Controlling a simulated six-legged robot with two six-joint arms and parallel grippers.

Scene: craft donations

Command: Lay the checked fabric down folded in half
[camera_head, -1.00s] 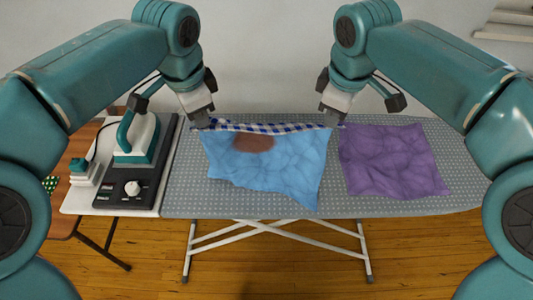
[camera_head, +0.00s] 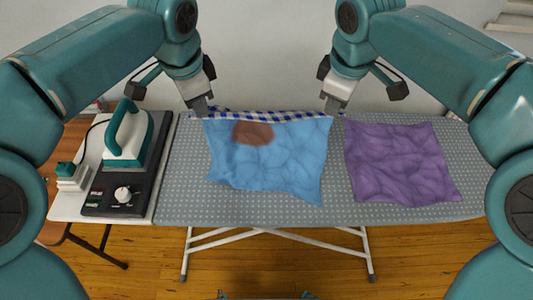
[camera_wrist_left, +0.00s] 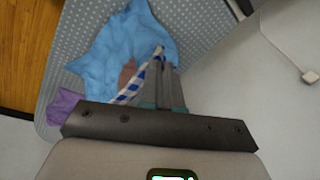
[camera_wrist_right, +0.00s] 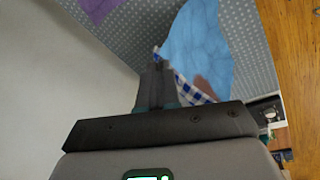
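A blue-and-white checked strip (camera_head: 268,115) runs along the far edge of a light blue cloth (camera_head: 265,170) with a brown patch. I cannot tell whether strip and blue cloth are one piece. My left gripper (camera_head: 201,110) is at the strip's left end, and the left wrist view shows its fingers (camera_wrist_left: 167,75) together on the checked strip (camera_wrist_left: 135,88). My right gripper (camera_head: 333,109) is at the right end, its fingers (camera_wrist_right: 157,70) together on the checked strip (camera_wrist_right: 190,88) in the right wrist view. The fingers partly hide the held ends.
A grey dotted ironing board (camera_head: 300,208) carries the cloth. A purple cloth (camera_head: 400,165) lies spread to its right. An iron (camera_head: 128,140) stands on a black base at the left. Bare board shows in front of the cloths and towards the right end.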

